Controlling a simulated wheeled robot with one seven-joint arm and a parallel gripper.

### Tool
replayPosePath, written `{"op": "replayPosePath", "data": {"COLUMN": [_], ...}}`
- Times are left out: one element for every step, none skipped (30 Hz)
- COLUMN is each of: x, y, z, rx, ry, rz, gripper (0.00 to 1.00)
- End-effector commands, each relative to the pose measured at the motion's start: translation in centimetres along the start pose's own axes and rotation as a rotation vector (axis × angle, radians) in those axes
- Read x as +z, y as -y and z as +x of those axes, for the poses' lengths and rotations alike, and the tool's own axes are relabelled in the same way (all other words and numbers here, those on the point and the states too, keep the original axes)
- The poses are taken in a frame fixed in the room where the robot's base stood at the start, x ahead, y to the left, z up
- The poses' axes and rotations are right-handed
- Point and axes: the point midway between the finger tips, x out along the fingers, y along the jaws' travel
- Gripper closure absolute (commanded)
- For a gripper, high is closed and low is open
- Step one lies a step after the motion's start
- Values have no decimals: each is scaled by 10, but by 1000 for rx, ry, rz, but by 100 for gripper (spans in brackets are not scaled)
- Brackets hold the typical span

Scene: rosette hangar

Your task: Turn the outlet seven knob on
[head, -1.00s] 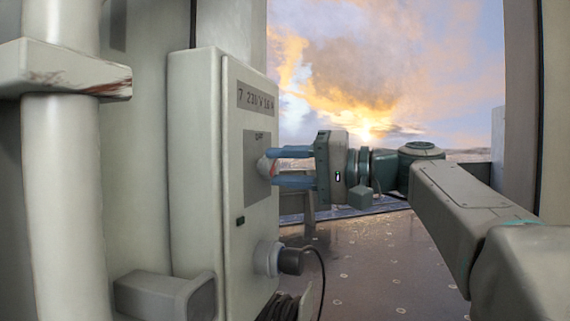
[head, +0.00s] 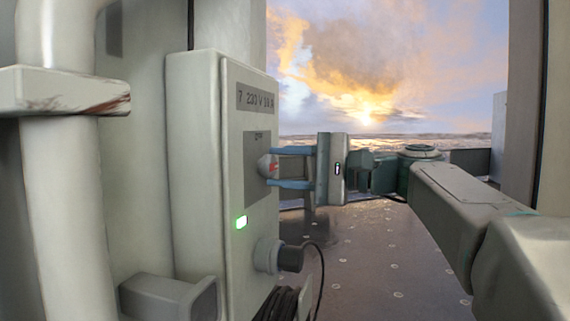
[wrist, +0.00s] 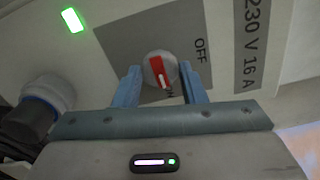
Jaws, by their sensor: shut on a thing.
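The outlet seven box (head: 210,150) is a pale cabinet with a label (head: 256,97) reading "7 230 V 16 A". Its knob (head: 266,166) is light grey with a red pointer, set on a darker grey plate (head: 249,190). The knob also shows in the wrist view (wrist: 160,72), between the two blue fingers, its red bar slanting away from the OFF mark (wrist: 201,50). My gripper (head: 277,167) is shut on the knob. A green lamp (head: 241,222) on the box is lit, and it shows bright in the wrist view (wrist: 73,19).
A plug with a dark cable (head: 288,258) sits in the socket below the knob. A pale pipe (head: 65,200) with a bracket stands at the left. A grey beam end (head: 165,297) juts out below the box. The floor to the right is open.

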Motion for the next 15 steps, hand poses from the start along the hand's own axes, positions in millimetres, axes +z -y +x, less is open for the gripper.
{"op": "replayPosePath", "data": {"x": [0, 0, 0, 0, 0, 0, 0, 0, 0, 0, 0, 0, 0, 0, 0], "y": [0, 0, 0, 0, 0, 0, 0, 0, 0, 0, 0, 0, 0, 0, 0], "z": [0, 0, 0, 0, 0, 0, 0, 0, 0, 0, 0, 0, 0, 0, 0], "rx": [0, 0, 0, 0, 0, 0, 0, 0, 0, 0, 0, 0, 0, 0, 0], "ry": [-1, -1, -1, -1, -1, -1, -1, -1, -1, -1, -1, -1, -1, -1, -1], "rz": [6, 9, 11, 12, 13, 14, 14, 14, 14, 14, 14, 14, 14, 14, 14], "gripper": [85, 85, 85, 85, 85, 85, 85, 85, 85, 85, 85, 85, 85, 85, 54]}}
